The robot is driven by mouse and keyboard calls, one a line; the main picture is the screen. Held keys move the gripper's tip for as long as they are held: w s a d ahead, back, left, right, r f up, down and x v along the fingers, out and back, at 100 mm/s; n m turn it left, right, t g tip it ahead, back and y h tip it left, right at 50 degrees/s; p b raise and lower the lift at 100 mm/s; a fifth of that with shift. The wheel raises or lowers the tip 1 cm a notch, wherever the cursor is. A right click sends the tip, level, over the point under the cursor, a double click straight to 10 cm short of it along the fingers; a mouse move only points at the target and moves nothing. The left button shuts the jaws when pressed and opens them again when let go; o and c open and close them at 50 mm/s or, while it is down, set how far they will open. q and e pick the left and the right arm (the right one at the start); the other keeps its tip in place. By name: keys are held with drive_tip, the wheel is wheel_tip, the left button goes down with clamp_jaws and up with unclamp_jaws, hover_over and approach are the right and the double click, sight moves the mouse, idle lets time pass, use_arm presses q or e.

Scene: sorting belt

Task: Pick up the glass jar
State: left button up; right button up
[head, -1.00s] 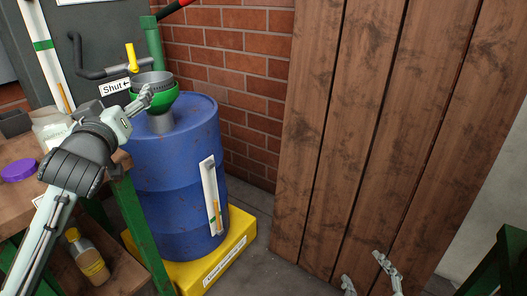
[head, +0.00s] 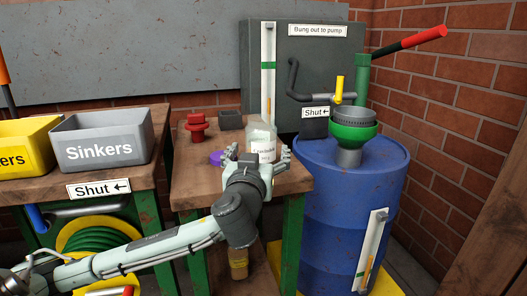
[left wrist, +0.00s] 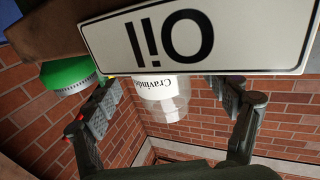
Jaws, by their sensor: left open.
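The glass jar (head: 262,143) is clear with a white label and stands upright near the right edge of the small wooden table (head: 195,190). My left gripper (head: 258,158) is open in front of the jar, with its fingers spread to either side in the head view. In the left wrist view the jar (left wrist: 165,103) appears upside down between the open fingers (left wrist: 163,103), and an "Oil" sign (left wrist: 195,38) covers part of the view. I see no contact between fingers and jar. My right gripper is out of view.
A purple lid (head: 216,158), a red knobbed part (head: 197,127) and a dark small box (head: 230,120) are near the jar. A blue drum (head: 335,200) with a green funnel (head: 352,137) stands to the right. A grey "Sinkers" bin (head: 100,145) is at left.

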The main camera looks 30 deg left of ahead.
sight(261, 144)
use_arm(q)
drive_tip(key=shift+x, duration=1.9)
drive_tip(key=c, duration=1.5)
drive_tip(key=shift+r, duration=0.1)
